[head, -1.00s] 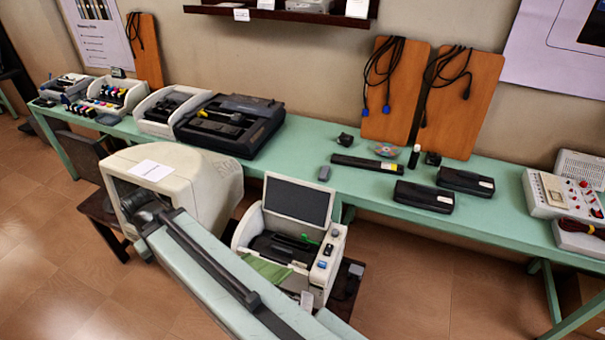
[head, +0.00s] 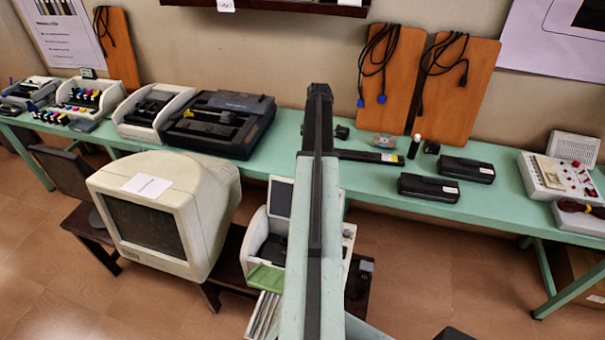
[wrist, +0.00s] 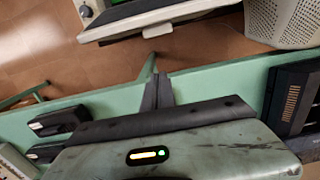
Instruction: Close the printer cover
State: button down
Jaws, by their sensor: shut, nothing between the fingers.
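The white printer (head: 255,235) sits low in front of the green table, behind and to both sides of my arm. Its cover (head: 279,196), a pale frame with a dark inner panel, stands raised; my arm hides much of the printer. A green sheet (head: 266,278) lies at its front. In the wrist view, the pale edge of what seems to be the cover (wrist: 165,17) crosses the top. My gripper (wrist: 157,80) has its dark fingers together and empty, pointing toward that edge with a visible gap.
A bulky white monitor (head: 160,215) stands close left of the printer. The green table (head: 365,185) behind carries a large dark printer (head: 218,122), black cartridges (head: 428,188) and a control box (head: 555,180). Floor to the right is open.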

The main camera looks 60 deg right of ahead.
notch_tip(320, 180, down, 12)
jog(key=r+b, duration=0.1)
jog(key=b, duration=1.1)
jog(key=a+p, duration=0.1)
jog(key=a+r+p, duration=0.1)
jog(key=s+a+r+p, duration=0.1)
jog(key=a, duration=0.1)
jog(key=shift+a+r, duration=0.1)
jog(key=shift+r, duration=0.15)
jog(key=shift+w+p, duration=0.1)
jog(key=shift+p, duration=0.2)
